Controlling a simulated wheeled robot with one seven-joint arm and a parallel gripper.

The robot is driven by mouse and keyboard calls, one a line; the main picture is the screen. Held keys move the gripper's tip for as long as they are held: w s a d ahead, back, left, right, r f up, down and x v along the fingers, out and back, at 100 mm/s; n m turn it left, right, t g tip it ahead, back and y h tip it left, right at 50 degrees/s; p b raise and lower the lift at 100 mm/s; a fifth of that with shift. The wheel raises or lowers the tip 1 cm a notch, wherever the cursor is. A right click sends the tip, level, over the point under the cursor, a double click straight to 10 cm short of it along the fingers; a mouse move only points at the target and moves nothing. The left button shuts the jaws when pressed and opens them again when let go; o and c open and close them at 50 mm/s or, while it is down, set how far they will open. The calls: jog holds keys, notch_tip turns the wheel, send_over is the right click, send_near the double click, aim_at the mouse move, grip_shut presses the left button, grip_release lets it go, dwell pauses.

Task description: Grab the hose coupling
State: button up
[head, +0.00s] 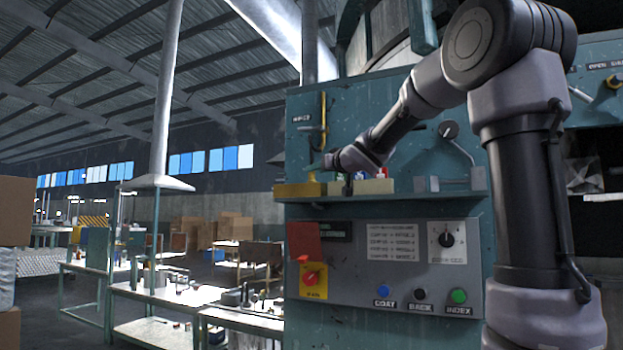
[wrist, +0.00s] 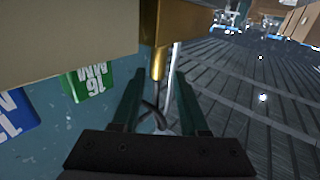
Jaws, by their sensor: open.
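My gripper (head: 314,167) is at the left end of the shelf in the head view, reaching left along the panel. In the wrist view its two dark teal fingers (wrist: 158,88) are apart with nothing clamped between them. A brass-coloured cylindrical piece (wrist: 158,52), which looks like the hose coupling, shows just beyond the fingertips, with thin dark and grey hose-like lines below it. In the head view a yellow-brass fitting (head: 323,108) hangs upright on the panel just above my gripper. I cannot tell for sure whether both views show the same part.
The teal shelf (head: 400,198) carries a yellow block (head: 300,190) and pale boxes close under my gripper. Green (wrist: 90,80) and blue (wrist: 14,113) labels sit close at left in the wrist view. A grey lever (head: 452,140) stands to the right. Space left of the panel is open.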

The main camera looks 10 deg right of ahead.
jog(key=x, duration=0.5)
jog(key=shift+w+d+r, duration=0.1)
jog(key=shift+d, duration=0.05)
grip_shut()
jog(key=shift+r, duration=0.1)
jog(key=shift+r, duration=4.85)
